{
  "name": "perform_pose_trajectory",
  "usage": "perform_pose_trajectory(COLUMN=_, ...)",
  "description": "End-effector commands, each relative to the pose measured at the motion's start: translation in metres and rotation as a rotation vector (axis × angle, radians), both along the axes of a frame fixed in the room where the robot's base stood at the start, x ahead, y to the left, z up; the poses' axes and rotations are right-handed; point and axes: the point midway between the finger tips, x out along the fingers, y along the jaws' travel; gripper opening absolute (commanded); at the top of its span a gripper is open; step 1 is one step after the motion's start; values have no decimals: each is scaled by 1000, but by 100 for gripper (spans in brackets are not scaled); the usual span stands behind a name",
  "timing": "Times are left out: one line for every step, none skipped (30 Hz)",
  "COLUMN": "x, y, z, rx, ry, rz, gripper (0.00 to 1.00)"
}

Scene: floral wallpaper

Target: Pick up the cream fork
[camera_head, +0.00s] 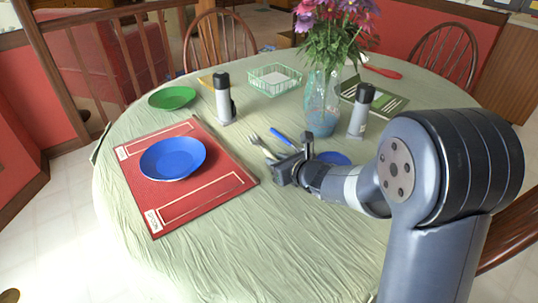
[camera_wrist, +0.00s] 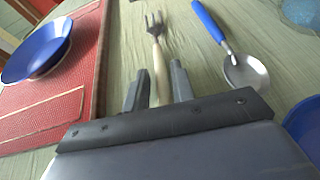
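The cream fork (camera_head: 258,143) lies on the green tablecloth, just right of the red board. In the wrist view the fork (camera_wrist: 156,42) has metal tines pointing away and a cream handle running back toward my gripper. My gripper (camera_wrist: 155,82) is open, its two dark fingers apart, with the handle showing in the gap between them. Whether the fingers are down at the handle's height cannot be told. In the head view my gripper (camera_head: 288,167) is low over the table at the handle end of the fork, and hides part of the handle.
A blue-handled spoon (camera_wrist: 210,22) lies right of the fork. A blue plate (camera_head: 172,159) rests on the red board (camera_head: 205,200) to the left. A glass flower vase (camera_head: 321,103), pepper mills (camera_head: 223,100) (camera_head: 361,112) and another blue dish (camera_head: 333,158) stand nearby. The front tablecloth is clear.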

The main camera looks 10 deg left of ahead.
Motion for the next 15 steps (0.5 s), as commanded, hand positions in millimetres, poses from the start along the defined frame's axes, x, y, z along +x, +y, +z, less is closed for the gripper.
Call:
perform_pose_trajectory(x=0, y=0, z=0, rx=0, ry=0, rz=0, gripper=20)
perform_pose_trajectory(x=0, y=0, z=0, rx=0, ry=0, rz=0, gripper=18)
perform_pose_trajectory(x=0, y=0, z=0, rx=0, ry=0, rz=0, gripper=14)
perform_pose_trajectory(x=0, y=0, z=0, rx=0, ry=0, rz=0, gripper=12)
perform_pose_trajectory(x=0, y=0, z=0, rx=0, ry=0, rz=0, gripper=10)
perform_pose_trajectory(x=0, y=0, z=0, rx=0, ry=0, rz=0, gripper=6)
perform_pose_trajectory(x=0, y=0, z=0, rx=0, ry=0, rz=0, gripper=4)
perform_pose_trajectory(x=0, y=0, z=0, rx=0, ry=0, rz=0, gripper=1)
perform_pose_trajectory(x=0, y=0, z=0, rx=0, ry=0, rz=0, gripper=0)
perform_pose_trajectory(x=0, y=0, z=0, rx=0, ry=0, rz=0, gripper=0)
perform_pose_trajectory(x=0, y=0, z=0, rx=0, ry=0, rz=0, gripper=0)
perform_pose_trajectory(x=0, y=0, z=0, rx=0, ry=0, rz=0, gripper=0)
perform_pose_trajectory(x=0, y=0, z=0, rx=0, ry=0, rz=0, gripper=0)
perform_pose_trajectory(x=0, y=0, z=0, rx=0, ry=0, rz=0, gripper=0)
perform_pose_trajectory(x=0, y=0, z=0, rx=0, ry=0, rz=0, gripper=0)
